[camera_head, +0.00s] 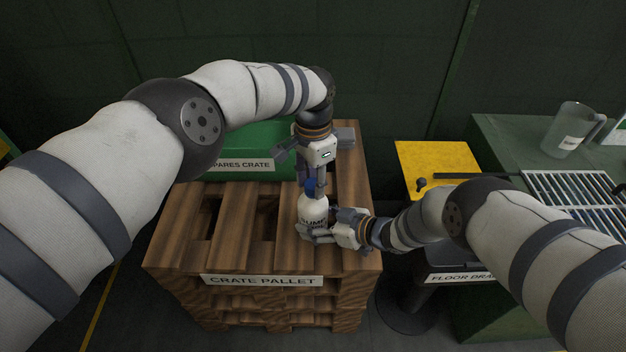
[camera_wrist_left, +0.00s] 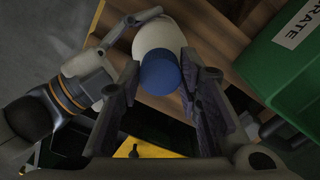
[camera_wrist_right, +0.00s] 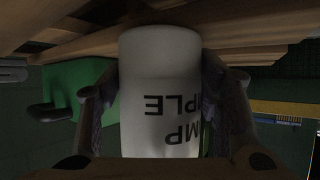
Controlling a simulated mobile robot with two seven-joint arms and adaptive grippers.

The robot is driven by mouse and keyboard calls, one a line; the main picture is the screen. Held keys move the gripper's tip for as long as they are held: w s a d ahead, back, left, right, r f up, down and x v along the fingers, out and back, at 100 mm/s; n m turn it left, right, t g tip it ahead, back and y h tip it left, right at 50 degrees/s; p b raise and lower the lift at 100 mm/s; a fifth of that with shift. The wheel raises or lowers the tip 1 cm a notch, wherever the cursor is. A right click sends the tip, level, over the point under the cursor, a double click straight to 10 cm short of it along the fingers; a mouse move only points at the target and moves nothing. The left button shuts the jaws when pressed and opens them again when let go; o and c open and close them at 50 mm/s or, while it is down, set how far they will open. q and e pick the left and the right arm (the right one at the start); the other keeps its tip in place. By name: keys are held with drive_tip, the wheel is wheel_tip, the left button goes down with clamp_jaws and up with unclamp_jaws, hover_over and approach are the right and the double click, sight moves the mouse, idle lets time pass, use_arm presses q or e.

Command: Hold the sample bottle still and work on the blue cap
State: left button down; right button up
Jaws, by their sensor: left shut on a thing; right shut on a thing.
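The white sample bottle (camera_head: 313,208) stands upright on the wooden crate pallet (camera_head: 230,262), towards its right side. My right gripper (camera_head: 322,232) is shut on the bottle's body from the front right. In the right wrist view the bottle (camera_wrist_right: 160,95) fills the space between the fingers, its printed label upside down. The blue cap (camera_head: 310,187) is on top of the bottle. My left gripper (camera_head: 309,181) points down from above and is shut on the cap. In the left wrist view the cap (camera_wrist_left: 160,72) sits between the two fingers, with the white bottle behind it.
A green spares crate (camera_head: 235,155) stands at the back of the pallet. To the right are a yellow panel (camera_head: 437,160) and a green bench (camera_head: 500,135) with a clear jug (camera_head: 572,130) and a grating (camera_head: 575,195). The pallet's left part is free.

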use_arm(q)
drive_tip(key=m, duration=0.4)
drive_tip(key=shift+m, duration=0.4)
drive_tip(key=m, duration=1.6)
drive_tip(key=shift+f+m, duration=0.1)
drive_tip(key=shift+m, duration=0.2)
drive_tip(key=c, duration=1.1)
unclamp_jaws()
